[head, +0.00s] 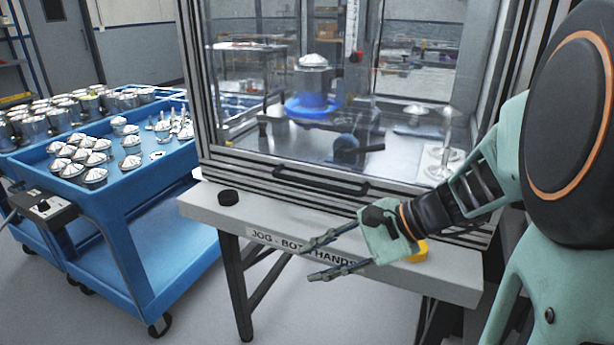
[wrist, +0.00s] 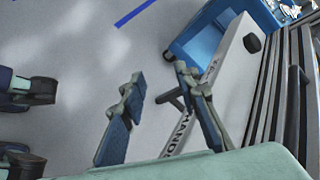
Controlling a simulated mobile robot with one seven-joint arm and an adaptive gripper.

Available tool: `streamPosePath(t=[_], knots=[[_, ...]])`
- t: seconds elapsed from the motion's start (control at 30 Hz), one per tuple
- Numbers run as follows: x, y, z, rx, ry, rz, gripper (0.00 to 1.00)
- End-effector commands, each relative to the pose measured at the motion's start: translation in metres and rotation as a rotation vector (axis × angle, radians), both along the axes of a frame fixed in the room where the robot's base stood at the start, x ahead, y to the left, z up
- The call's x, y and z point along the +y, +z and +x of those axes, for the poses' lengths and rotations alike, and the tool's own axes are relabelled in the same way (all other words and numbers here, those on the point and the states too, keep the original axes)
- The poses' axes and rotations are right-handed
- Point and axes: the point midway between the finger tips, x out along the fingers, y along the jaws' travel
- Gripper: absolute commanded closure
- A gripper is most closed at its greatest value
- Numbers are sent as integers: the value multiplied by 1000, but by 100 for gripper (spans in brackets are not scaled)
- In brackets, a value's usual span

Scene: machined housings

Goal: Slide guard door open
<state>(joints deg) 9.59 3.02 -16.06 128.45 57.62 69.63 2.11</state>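The guard door (head: 350,125) is a clear panel in a metal frame on the front of the machine enclosure. A dark horizontal bar handle (head: 320,181) sits on its lower rail, and the door appears closed. In the head view my gripper (head: 308,261) is in front of the grey ledge, below the handle and apart from it. Its two fingers point left and are spread with nothing between them. In the wrist view the open fingers (wrist: 158,88) show above the floor and ledge. A dark bar, probably the handle (wrist: 294,108), shows at the right.
The grey ledge (head: 210,203), marked "JOG - BOTH HANDS", juts out below the door. It bears a black button (head: 228,197) and a yellow part (head: 418,252), partly behind my gripper. A blue cart (head: 120,210) with metal parts stands left. The floor before the ledge is clear.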

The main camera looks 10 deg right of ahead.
Motion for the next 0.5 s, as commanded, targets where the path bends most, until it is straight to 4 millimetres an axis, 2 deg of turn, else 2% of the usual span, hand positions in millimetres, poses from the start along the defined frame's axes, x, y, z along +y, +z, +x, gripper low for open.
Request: streamPosePath(t=[0.1, 0.2, 0.4, 0.5], knots=[[-25, 19, 37, -112, -161, 130, 71], [-50, 40, 62, -208, -275, 212, 71], [-88, 66, 87, -334, -415, 293, 71], [-93, 71, 92, -355, -437, 305, 71]])
